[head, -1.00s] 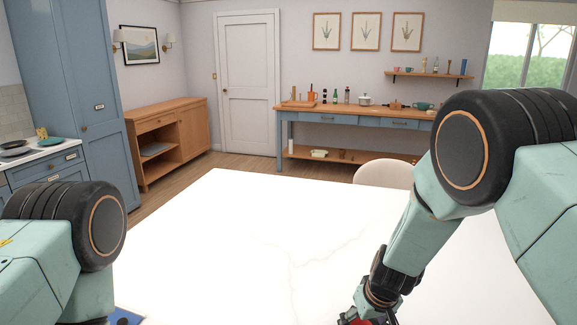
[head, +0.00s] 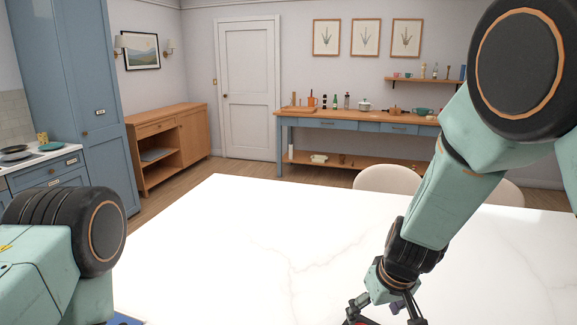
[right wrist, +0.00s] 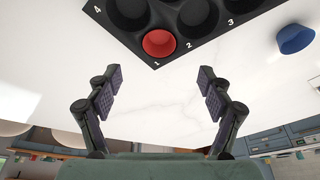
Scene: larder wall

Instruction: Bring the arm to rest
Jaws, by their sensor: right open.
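My right gripper (right wrist: 161,88) is open and empty, its two fingers spread wide apart in the right wrist view. Its fingers (head: 386,312) also show at the bottom edge of the head view, above the white table. Only an upper part of my left arm (head: 70,245) shows, at the lower left of the head view; its gripper is out of view.
A black numbered tray (right wrist: 176,54) lies on the white table (head: 270,250), with a red cup (right wrist: 159,43) in compartment 1. A blue cup (right wrist: 296,39) stands apart from it. Pale chairs (head: 388,179) stand at the far edge. Much of the tabletop is bare.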

